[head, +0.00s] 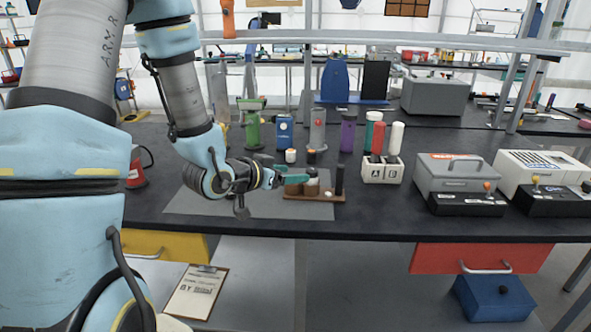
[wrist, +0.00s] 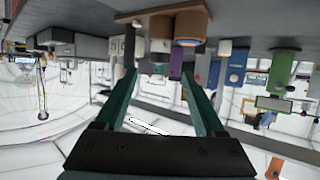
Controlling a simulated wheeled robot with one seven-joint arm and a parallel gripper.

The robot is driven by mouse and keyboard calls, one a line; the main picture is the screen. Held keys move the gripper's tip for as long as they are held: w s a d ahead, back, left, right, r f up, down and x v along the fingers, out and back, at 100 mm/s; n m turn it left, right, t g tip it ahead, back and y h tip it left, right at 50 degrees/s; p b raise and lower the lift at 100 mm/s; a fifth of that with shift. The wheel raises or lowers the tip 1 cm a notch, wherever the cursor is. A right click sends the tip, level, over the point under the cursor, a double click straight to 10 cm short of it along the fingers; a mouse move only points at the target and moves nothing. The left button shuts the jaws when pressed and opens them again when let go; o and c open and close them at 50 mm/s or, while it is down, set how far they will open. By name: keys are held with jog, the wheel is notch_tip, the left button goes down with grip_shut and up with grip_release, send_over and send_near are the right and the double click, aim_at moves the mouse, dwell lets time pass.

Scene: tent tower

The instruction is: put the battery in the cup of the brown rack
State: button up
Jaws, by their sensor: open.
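The brown rack (head: 301,198) sits on the dark bench mat in the head view. Brown cups (head: 293,188) stand on it, and a dark post (head: 339,180) rises at its right end. In the upside-down wrist view the rack (wrist: 148,14) is at the top, with the cups (wrist: 190,26) hanging below it. A short pale piece (wrist: 160,46) shows at the mouth of one cup; I cannot tell surely whether it is the battery. My gripper (head: 301,178) is open, its teal fingers beside the rack's cups.
Behind the rack stand a small white-topped cylinder (head: 290,156), a dark-topped one (head: 311,157), and green, blue, grey and purple (head: 348,132) containers. A white lettered block (head: 382,171) holds cylinders to the right. The bench front is clear.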

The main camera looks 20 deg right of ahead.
jog(key=p+v, duration=0.2)
jog(key=p, duration=0.4)
jog(key=shift+s+a+r, duration=0.1)
jog(key=shift+a+r, duration=0.1)
jog(key=shift+a, duration=0.05)
jog(key=w+a+r+n+y, duration=0.1)
jog(key=w+a+n+y, duration=0.2)
jog(key=a, duration=0.5)
jog(key=w+a+n+y, duration=0.1)
jog(key=a+n+y, duration=0.1)
jog(key=a+y, duration=0.45)
jog(key=s+a+r+n+g+y, duration=0.1)
jog(key=s+a+r+n+g, duration=0.1)
jog(key=s+a, duration=0.3)
jog(key=s+a+r+n+g+y+b, duration=0.1)
jog(key=s+a+r+n+g, duration=0.1)
jog(key=s+a+n, duration=0.2)
jog(key=shift+s+a+r+g, duration=0.3)
jog(key=shift+s+a, duration=0.1)
jog(key=shift+a, duration=1.3)
